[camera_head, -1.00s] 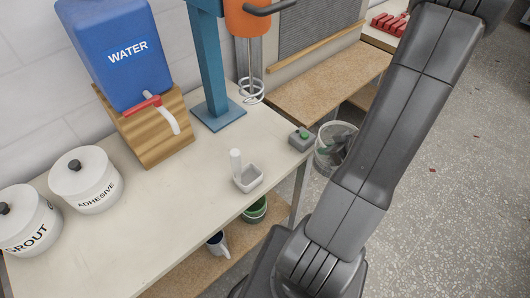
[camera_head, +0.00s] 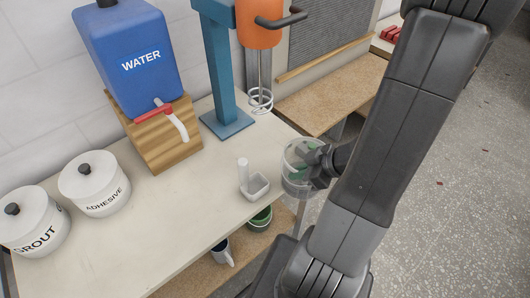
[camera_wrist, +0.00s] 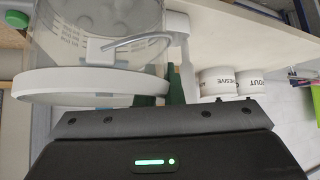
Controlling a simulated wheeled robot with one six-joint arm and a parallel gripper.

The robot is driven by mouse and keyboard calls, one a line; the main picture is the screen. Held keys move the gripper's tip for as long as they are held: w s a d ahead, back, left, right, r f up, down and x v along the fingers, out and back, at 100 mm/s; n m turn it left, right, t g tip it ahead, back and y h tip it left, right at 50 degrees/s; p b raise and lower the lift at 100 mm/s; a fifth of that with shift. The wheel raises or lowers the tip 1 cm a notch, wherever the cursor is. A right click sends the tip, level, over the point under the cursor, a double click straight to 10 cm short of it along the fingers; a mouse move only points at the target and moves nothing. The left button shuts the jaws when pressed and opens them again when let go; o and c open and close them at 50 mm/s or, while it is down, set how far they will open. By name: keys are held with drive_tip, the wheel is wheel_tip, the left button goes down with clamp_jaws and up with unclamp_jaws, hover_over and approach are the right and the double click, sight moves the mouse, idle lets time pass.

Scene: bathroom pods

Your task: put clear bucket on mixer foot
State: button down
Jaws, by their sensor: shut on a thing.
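The clear bucket (camera_head: 299,166) is see-through, with a pale rim, and shows at the table's right end in the head view. It fills the upper left of the wrist view (camera_wrist: 95,50). My gripper (camera_head: 318,165) is shut on the bucket; its green-tipped fingers (camera_wrist: 160,88) meet the bucket's side in the wrist view. The mixer foot (camera_head: 226,123) is a flat blue plate under the blue column, with nothing on it. The orange mixer (camera_head: 259,24) carries a wire whisk (camera_head: 260,98) that hangs beside the foot's right side.
A blue water tank (camera_head: 130,55) stands on a wooden stand (camera_head: 165,140) left of the foot. Grout (camera_head: 35,225) and adhesive (camera_head: 95,187) pots stand at left. The table's middle is clear.

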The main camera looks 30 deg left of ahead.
drive_tip(key=w+a+f+b, duration=0.1)
drive_tip(key=w+a+f, duration=0.2)
drive_tip(key=a, duration=0.9)
drive_tip(key=shift+w+a+f, duration=0.2)
drive_tip(key=shift+w+a, duration=0.2)
drive_tip(key=shift+w, duration=0.65)
drive_tip(key=c, duration=1.5)
unclamp_jaws()
drive_tip(key=shift+c, duration=0.2)
drive_tip(key=shift+d, duration=0.1)
drive_tip(key=p+v, duration=0.2)
drive_tip(key=v, duration=1)
